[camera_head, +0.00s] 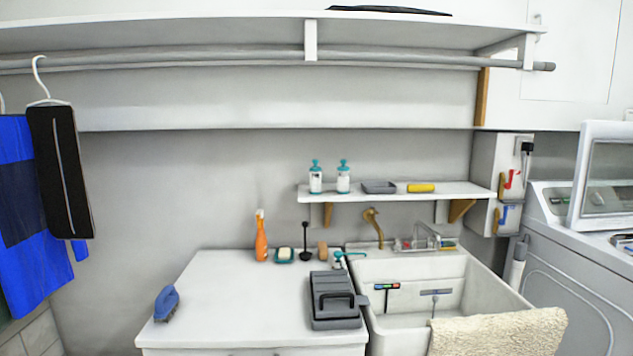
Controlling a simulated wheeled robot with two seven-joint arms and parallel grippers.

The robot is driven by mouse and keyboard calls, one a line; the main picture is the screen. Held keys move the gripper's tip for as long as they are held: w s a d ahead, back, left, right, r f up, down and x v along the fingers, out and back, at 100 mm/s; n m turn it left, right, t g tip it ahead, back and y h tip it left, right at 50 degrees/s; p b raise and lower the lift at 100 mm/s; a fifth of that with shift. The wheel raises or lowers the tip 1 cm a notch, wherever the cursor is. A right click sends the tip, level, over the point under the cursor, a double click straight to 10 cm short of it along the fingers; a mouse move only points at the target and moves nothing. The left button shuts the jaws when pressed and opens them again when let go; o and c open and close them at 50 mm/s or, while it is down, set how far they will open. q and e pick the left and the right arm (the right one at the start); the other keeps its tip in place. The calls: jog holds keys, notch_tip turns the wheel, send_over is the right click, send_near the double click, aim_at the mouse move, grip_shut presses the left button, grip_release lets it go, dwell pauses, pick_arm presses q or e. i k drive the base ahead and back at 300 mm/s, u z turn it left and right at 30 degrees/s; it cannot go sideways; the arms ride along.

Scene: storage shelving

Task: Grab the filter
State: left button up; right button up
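No object here is clearly recognisable as the filter. A dark grey box-like item with a black handle (334,300) lies on the white counter beside the sink; I cannot tell whether it is the filter. A shallow grey tray-like item (379,187) sits on the small wall shelf. A white machine with a raised lid (577,235) stands at the far right, and a dark part shows on its top at the picture edge, cut off. Neither of my grippers is in view.
The white counter (225,290) is clear in its middle, with a blue brush (166,303) at its front left and an orange bottle (261,238) at the back. A beige towel (500,332) hangs over the front of the sink (395,318). Clothes hang at left.

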aim_at(315, 171)
jog(key=k, duration=0.4)
jog(key=z, duration=0.6)
jog(key=i, duration=1.3)
jog(key=u, duration=0.1)
